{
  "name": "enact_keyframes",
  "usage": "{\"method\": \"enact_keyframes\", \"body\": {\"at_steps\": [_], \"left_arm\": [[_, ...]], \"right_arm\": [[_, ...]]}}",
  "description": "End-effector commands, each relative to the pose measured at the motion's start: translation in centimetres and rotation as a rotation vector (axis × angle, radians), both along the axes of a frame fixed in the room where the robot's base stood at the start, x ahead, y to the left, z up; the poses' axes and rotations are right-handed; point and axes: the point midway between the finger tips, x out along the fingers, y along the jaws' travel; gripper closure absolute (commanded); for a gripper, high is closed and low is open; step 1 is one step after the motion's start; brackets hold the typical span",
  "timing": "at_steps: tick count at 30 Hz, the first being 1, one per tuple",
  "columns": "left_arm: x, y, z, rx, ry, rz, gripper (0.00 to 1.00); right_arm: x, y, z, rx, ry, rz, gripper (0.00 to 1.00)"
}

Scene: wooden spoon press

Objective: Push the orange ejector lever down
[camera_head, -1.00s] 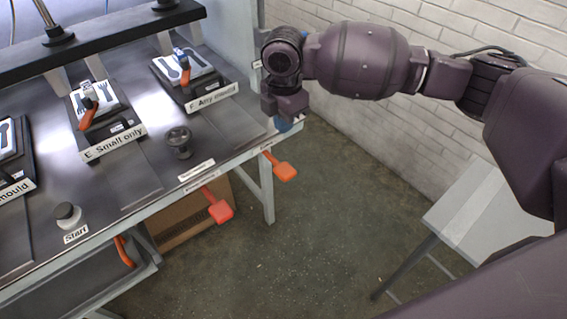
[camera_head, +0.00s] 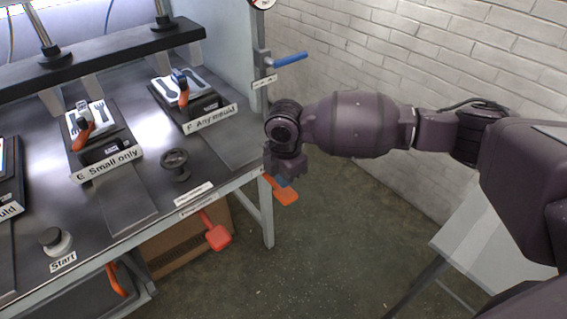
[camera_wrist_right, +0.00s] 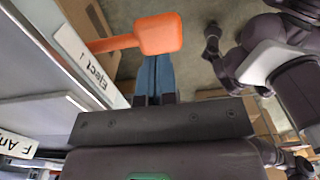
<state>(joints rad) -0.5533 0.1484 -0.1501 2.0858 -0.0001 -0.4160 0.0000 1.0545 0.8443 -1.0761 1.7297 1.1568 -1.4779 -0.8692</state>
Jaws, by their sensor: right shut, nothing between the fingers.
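The orange ejector lever (camera_head: 286,196) sticks out from the front edge of the press bench, near its right corner. In the right wrist view its flat paddle (camera_wrist_right: 160,33) lies across the tips of my blue fingers, beside the "Eject" label (camera_wrist_right: 86,62). My right gripper (camera_head: 283,181) is shut and empty, and it points down right at the lever, covering part of it in the head view. In the right wrist view the fingers (camera_wrist_right: 154,72) are together. I cannot tell whether they touch the paddle. My left gripper is not in view.
A red lever (camera_head: 217,238) hangs left of the orange one. The bench (camera_head: 235,150) carries mould plates, a black knob (camera_head: 175,162) and a start button (camera_head: 54,241). A blue-handled lever (camera_head: 290,60) is on the post above.

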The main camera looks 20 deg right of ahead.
Motion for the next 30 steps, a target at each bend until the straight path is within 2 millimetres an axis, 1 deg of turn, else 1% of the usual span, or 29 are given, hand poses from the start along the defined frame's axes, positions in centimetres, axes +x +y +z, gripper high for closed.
{"method": "enact_keyframes", "body": {"at_steps": [1,3,7,12,23,26,30], "left_arm": [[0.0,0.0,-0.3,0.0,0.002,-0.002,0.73],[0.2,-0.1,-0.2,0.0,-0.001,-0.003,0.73],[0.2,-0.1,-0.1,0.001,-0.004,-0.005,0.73],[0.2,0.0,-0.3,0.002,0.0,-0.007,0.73],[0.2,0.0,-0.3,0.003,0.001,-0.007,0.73],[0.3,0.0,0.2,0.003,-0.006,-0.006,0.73],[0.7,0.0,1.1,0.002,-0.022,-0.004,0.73]], "right_arm": [[-0.1,0.0,-1.1,0.0,0.005,0.0,1.0],[-0.1,0.0,-2.0,0.001,0.004,0.001,1.0],[0.0,0.1,-3.0,0.0,0.002,0.001,1.0],[0.0,0.1,-3.4,0.001,-0.001,0.001,1.0],[0.0,0.0,-3.4,0.003,-0.005,0.001,1.0],[-0.2,0.0,-3.7,0.012,-0.034,0.0,1.0],[-0.4,-0.1,-4.8,0.041,-0.117,0.0,1.0]]}}
